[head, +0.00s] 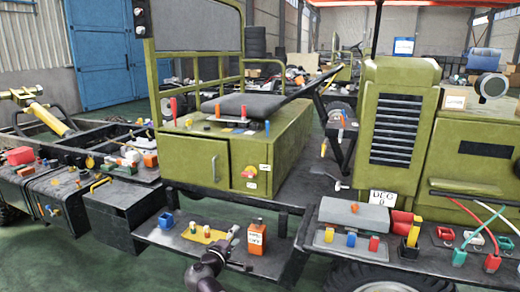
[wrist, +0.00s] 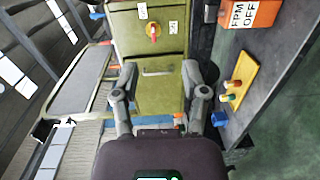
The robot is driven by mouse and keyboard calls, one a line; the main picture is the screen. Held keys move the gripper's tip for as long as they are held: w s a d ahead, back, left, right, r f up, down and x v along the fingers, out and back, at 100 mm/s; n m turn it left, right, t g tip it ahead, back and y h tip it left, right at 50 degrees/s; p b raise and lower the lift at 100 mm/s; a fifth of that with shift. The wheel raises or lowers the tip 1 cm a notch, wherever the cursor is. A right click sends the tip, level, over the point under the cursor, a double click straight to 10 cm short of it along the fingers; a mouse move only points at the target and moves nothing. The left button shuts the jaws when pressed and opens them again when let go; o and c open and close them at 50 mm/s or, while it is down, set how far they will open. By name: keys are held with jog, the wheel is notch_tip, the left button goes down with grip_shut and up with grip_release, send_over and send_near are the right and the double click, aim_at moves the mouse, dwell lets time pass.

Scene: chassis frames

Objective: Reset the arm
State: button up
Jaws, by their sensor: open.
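My gripper (head: 240,248) is at the lower middle of the head view, in front of the green vehicle and close to the black side step. In the wrist view my gripper (wrist: 160,76) shows two grey fingers spread apart with nothing between them. Beyond the fingers is the green cabinet (wrist: 160,92), which also shows in the head view (head: 195,160). The orange box (head: 256,236) on the step is just right of my gripper in the head view; it reads "FPM OFF" in the wrist view (wrist: 253,10).
The black step (head: 165,238) carries a yellow plate (head: 190,232) with small coloured parts. A grey box (head: 353,216), red and blue connectors and cables crowd the right-hand ledge. A black chassis frame (head: 70,145) stands at left. Green floor (head: 120,268) is open in front.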

jog(key=s+d+f+m+g, duration=0.3)
jog(key=d+f+m+g, duration=0.3)
jog(key=d, duration=0.5)
jog(key=s+d+f+m+g, duration=0.4)
jog(key=d+f+g, duration=0.3)
jog(key=d, duration=0.4)
jog(key=s+d+f+m+g+y, duration=0.3)
jog(key=s+f+y, duration=0.2)
jog(key=s+y, duration=0.25)
notch_tip(320, 180, up, 20)
jog(key=p, duration=2)
jog(key=shift+r+h, duration=0.25)
jog(key=shift+h, duration=0.1)
